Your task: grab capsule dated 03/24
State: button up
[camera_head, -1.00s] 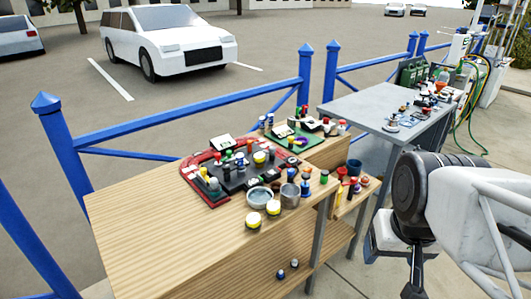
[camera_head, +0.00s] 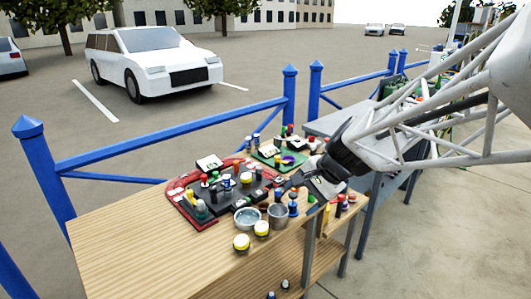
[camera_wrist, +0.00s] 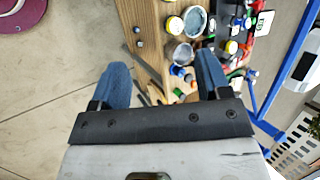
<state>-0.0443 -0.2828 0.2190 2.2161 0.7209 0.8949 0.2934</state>
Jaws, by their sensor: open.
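Several small capped cylinders, which may be the capsules, stand on the wooden table (camera_head: 130,235); no date is legible on any. One group is on a black and red tray (camera_head: 178,198), others on a green mat (camera_head: 266,158). A blue-and-white one (camera_head: 293,204) stands near the table's right edge. My gripper (camera_head: 322,190) is over that right end, beside the cylinders. In the wrist view its two blue fingers (camera_wrist: 162,75) are wide apart with nothing held; small blue, orange and green caps (camera_wrist: 182,76) show beyond them, nearer the right finger.
Two grey round containers (camera_head: 278,216) and two yellow-topped jars (camera_head: 241,241) stand near the table's front right. White cards (camera_head: 209,162) stand by the trays. Two small cylinders (camera_head: 285,284) sit on a lower shelf. A blue railing (camera_head: 170,145) runs behind. The table's left part is bare.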

jog(key=w+a+f+m+y, duration=0.25)
jog(key=w+a+m, duration=0.2)
jog(key=w, duration=0.75)
jog(key=m+t+y, duration=0.2)
jog(key=m+t, duration=0.3)
jog(key=m, duration=0.8)
send_near(249, 177)
jog(key=x, duration=0.4)
jog(key=shift+w+d+n, duration=0.15)
jog(key=shift+d+n, duration=0.05)
jog(key=shift+n, duration=0.05)
jog(key=shift+a, duration=0.1)
jog(key=shift+x, duration=1.25)
jog(key=shift+w+a, duration=0.1)
jog(key=shift+x, duration=2.5)
jog(key=shift+c, duration=0.4)
